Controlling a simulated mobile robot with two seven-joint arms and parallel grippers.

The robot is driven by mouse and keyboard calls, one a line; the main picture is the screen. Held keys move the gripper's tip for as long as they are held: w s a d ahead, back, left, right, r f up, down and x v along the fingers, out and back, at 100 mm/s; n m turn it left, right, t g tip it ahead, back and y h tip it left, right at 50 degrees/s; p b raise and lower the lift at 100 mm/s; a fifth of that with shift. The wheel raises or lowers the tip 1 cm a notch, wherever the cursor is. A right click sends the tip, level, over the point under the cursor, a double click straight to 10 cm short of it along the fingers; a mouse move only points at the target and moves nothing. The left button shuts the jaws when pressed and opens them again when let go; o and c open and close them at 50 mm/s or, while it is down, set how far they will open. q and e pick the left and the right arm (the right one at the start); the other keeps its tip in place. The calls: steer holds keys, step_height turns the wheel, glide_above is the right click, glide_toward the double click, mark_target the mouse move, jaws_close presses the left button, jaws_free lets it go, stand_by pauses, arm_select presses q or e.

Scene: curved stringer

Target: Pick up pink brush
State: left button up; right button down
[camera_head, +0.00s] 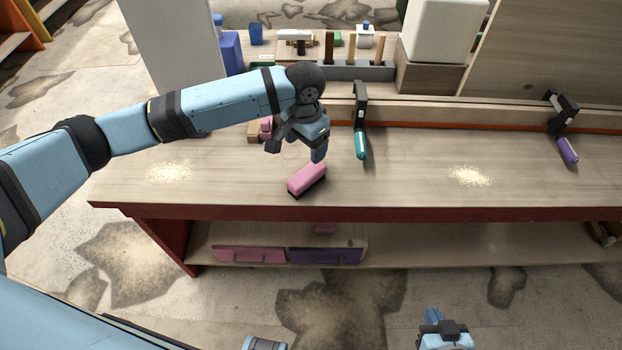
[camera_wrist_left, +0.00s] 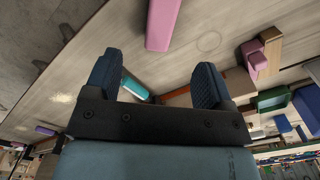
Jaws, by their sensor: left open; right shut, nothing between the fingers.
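The pink brush (camera_head: 307,178), a pink block with a dark underside, lies on the workbench near its front edge. My left gripper (camera_head: 296,151) is open and empty above the bench, just behind the brush in the head view. In the left wrist view the brush (camera_wrist_left: 162,22) shows at the top, beyond the two spread fingers (camera_wrist_left: 158,80) and not between them. My right gripper (camera_head: 442,330) is low at the bottom of the head view, in front of the bench, shut and empty.
The workbench (camera_head: 410,183) has two pale dust piles (camera_head: 170,172) (camera_head: 468,175). A teal-handled clamp (camera_head: 361,140) is right of my left gripper; a purple-handled one (camera_head: 567,150) is farther right. A pink object (camera_head: 266,127) stands behind. Pink and purple drawers (camera_head: 250,255) are below.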

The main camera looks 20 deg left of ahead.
arm_select(q)
glide_above(304, 175)
steer(key=f, duration=0.7)
steer(key=shift+d, duration=0.25)
steer(key=shift+a+f+p, duration=0.15)
steer(key=shift+f, duration=1.2)
steer(key=shift+a+f+p, duration=0.1)
steer(key=shift+f+p, duration=0.05)
steer(key=shift+f, duration=1.2)
steer(key=shift+s, duration=0.1)
steer(key=shift+c, duration=0.4)
steer(key=c, duration=1.1)
steer(key=shift+o, duration=0.2)
step_height(304, 175, up, 20)
